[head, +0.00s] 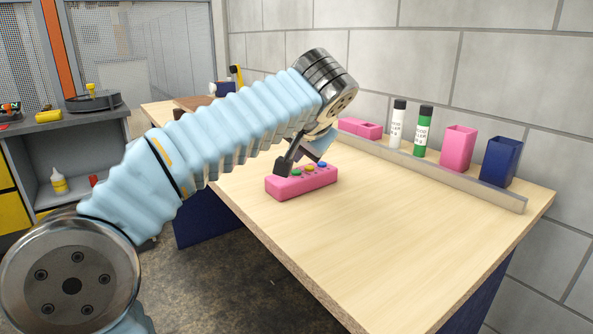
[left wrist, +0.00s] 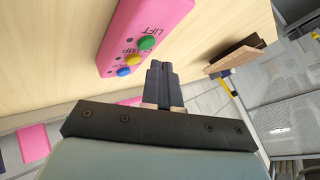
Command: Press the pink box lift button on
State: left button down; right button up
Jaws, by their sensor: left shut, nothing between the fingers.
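The pink box (head: 302,185) lies on the wooden table with a row of small coloured buttons on top. My right gripper is not in view.
A metal rail (head: 430,171) runs along the table's back. Behind it stand a white bottle (head: 396,126), a green bottle (head: 422,133), a pink cup (head: 459,149) and a blue cup (head: 500,161). The table's front right (head: 400,240) is clear.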

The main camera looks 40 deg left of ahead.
pick_arm(q)
jog(key=shift+f, duration=0.1)
dwell(0.5)
jog(key=shift+f+b, duration=0.35)
